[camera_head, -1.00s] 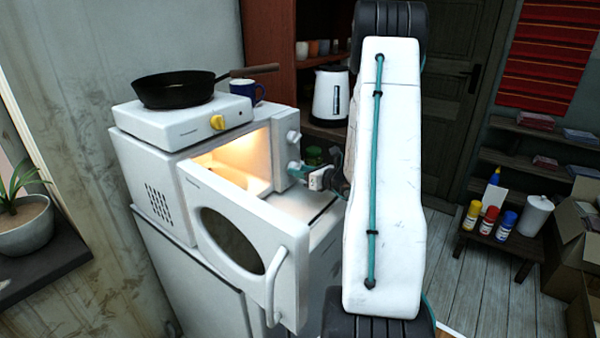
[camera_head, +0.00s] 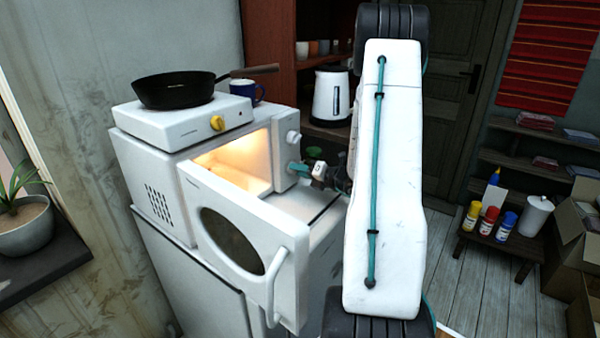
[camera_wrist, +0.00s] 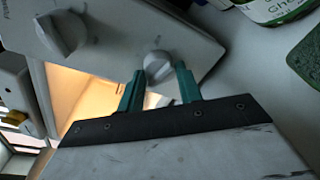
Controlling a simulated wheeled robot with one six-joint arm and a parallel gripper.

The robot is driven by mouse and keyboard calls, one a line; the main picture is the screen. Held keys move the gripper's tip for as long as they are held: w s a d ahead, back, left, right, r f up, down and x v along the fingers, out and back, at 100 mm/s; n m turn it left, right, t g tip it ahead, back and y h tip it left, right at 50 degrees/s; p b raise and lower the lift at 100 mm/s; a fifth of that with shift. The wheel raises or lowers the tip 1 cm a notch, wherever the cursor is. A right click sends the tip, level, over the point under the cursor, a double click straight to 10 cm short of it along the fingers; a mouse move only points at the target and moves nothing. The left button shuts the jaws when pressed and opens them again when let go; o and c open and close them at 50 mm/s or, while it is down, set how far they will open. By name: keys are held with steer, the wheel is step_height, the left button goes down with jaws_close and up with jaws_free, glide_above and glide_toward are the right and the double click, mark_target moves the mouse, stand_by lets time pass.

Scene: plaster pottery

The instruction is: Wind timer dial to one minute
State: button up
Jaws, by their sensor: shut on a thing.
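The white microwave (camera_head: 155,190) stands with its door (camera_head: 240,245) open and its inside lit. Its control panel carries two round knobs. The upper knob (camera_head: 293,136) is free in the head view, and shows at the upper left in the wrist view (camera_wrist: 62,34). The lower knob, the timer dial (camera_wrist: 158,66), sits between the teal fingers of my gripper (camera_wrist: 160,80). My gripper is shut on it. In the head view, my gripper (camera_head: 298,168) reaches the panel from the right, and its fingers mostly hide the dial. The dial's markings are not readable.
A hotplate (camera_head: 175,128) with a black pan (camera_head: 175,90) sits on the microwave, with a blue mug (camera_head: 246,91) behind. The open door juts out at the front. A kettle (camera_head: 331,96) stands on the shelf behind. A green-labelled container (camera_wrist: 275,8) is near the panel.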

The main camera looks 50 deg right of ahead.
stand_by(0.3)
steer(key=o, duration=1)
steer(key=shift+a+f, duration=0.1)
steer(key=s, duration=0.4)
steer(key=s+d, duration=0.1)
steer(key=s, duration=0.1)
steer(key=shift+s+r, duration=0.2)
steer(key=shift+r, duration=0.2)
steer(key=shift+s+r, duration=0.1)
steer(key=shift+s, duration=0.5)
